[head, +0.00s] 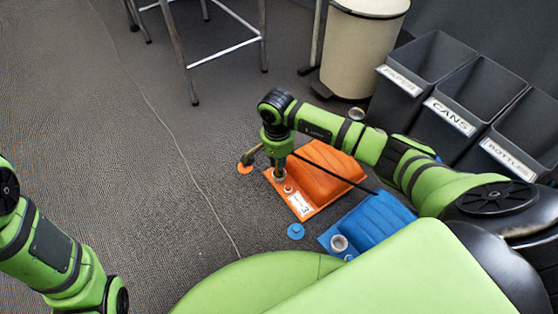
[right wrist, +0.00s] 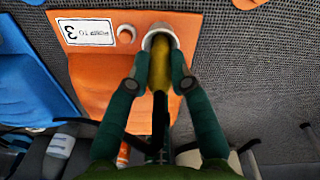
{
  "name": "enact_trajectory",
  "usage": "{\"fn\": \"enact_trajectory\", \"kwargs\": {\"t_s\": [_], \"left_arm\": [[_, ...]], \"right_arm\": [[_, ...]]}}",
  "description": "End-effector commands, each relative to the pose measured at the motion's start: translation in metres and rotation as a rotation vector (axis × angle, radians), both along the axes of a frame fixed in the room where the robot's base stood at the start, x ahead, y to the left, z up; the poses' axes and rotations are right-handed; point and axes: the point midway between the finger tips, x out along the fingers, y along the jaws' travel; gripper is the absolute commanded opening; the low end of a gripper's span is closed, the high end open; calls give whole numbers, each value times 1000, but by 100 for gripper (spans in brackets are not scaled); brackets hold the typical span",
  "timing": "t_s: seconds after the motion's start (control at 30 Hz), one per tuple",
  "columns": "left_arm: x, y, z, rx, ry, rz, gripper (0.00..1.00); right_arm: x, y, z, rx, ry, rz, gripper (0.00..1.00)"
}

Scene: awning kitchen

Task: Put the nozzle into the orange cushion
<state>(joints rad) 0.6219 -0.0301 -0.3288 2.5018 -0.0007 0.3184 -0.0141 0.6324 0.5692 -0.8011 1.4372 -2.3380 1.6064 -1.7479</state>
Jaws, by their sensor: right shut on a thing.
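The orange cushion (head: 328,172) lies on the floor with a white label marked 3. It also shows in the right wrist view (right wrist: 90,75), with a pale ring-shaped opening and a smaller orange ring. My right gripper (head: 279,168) points down at the cushion's labelled end. In the right wrist view, my right gripper (right wrist: 160,60) is shut around the yellowish nozzle (right wrist: 160,82). The nozzle's tip lies at or inside the pale ring; how deep it sits is hidden. My left gripper is outside the view; only my left arm shows at the lower left.
A blue cushion (head: 372,222) lies beside the orange one. An orange disc (head: 245,168) and a blue disc (head: 296,231) lie on the floor. Grey bins (head: 470,105), a beige bin (head: 362,50) and stool legs (head: 180,50) stand behind. Floor at left is clear.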

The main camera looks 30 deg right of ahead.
Motion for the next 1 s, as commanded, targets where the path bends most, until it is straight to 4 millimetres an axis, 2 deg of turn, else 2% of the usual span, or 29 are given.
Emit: {"fn": "enact_trajectory", "kwargs": {"t_s": [0.77, 0.8, 0.83, 0.87, 1.0], "left_arm": [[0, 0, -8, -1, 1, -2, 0], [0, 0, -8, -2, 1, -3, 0], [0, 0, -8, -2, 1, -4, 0], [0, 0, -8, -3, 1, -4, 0], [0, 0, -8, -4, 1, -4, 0]], "right_arm": [[0, 0, -10, 0, 0, -1, 0], [0, 0, -10, 0, 0, -1, 34], [0, 0, -10, 0, 0, -1, 46], [0, 0, -10, 0, 0, -1, 50], [0, 0, -10, 0, 0, -1, 50]]}}
